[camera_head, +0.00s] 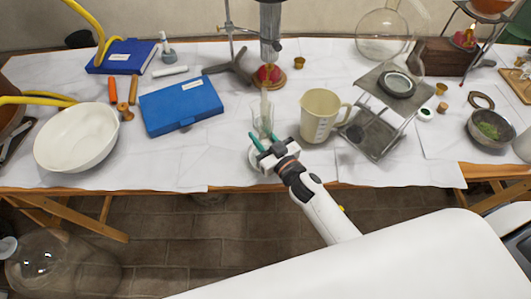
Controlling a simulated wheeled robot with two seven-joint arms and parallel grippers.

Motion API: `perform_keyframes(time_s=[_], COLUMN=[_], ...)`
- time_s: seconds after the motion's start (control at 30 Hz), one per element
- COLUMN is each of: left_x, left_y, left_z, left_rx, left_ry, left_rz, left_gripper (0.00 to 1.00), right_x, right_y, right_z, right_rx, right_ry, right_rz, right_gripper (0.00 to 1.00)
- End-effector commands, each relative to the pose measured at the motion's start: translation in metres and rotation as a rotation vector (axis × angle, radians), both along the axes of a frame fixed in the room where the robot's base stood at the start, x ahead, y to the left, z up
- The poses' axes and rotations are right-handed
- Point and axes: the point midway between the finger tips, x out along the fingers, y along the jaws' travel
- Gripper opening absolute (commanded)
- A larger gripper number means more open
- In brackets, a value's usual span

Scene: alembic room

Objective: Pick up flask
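My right gripper (268,142) reaches in from the lower right to the table's front edge. Its two teal fingers are spread apart. A clear glass vessel (262,119), which may be the flask, stands just beyond them. Its lower part is close to the fingertips, and I cannot tell whether they touch it. A larger clear round glass flask (383,37) is at the back right, well away from the gripper. My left gripper is not in view.
A cream measuring jug (320,116) and a metal stand (375,136) are right of the gripper. A burner stand (268,76) rises behind the glass vessel. A blue case (180,105) and a white bowl (76,138) lie left. Clear tabletop (205,155) lies left of the gripper.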

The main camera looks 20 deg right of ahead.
Motion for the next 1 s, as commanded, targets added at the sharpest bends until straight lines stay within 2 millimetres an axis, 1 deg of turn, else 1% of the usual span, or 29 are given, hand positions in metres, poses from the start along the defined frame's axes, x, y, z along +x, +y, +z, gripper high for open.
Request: perform_keyframes(time_s=[0.03,0.13,0.17,0.53,0.67,0.83,1.0], left_x=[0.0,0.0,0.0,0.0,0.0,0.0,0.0], left_y=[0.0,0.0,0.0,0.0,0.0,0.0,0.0], left_z=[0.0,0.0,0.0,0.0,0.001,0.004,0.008], left_rx=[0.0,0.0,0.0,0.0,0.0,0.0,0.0], left_ry=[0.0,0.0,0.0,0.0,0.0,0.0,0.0], left_rz=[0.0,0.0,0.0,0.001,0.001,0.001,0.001], left_gripper=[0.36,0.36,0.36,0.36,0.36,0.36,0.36], right_x=[0.0,0.0,0.0,0.0,0.0,0.0,0.0], right_y=[0.0,0.0,0.0,0.0,0.0,0.0,0.0], right_z=[0.0,0.0,0.0,0.001,0.005,0.015,0.031], right_rx=[0.0,0.001,0.001,0.001,0.0,-0.001,0.0], right_ry=[0.001,0.001,0.001,-0.002,-0.003,-0.004,-0.005], right_rz=[0.0,0.0,0.0,0.001,0.001,0.002,0.003], right_gripper=[0.19,0.03,0.0,0.0,0.0,0.0,0.0])
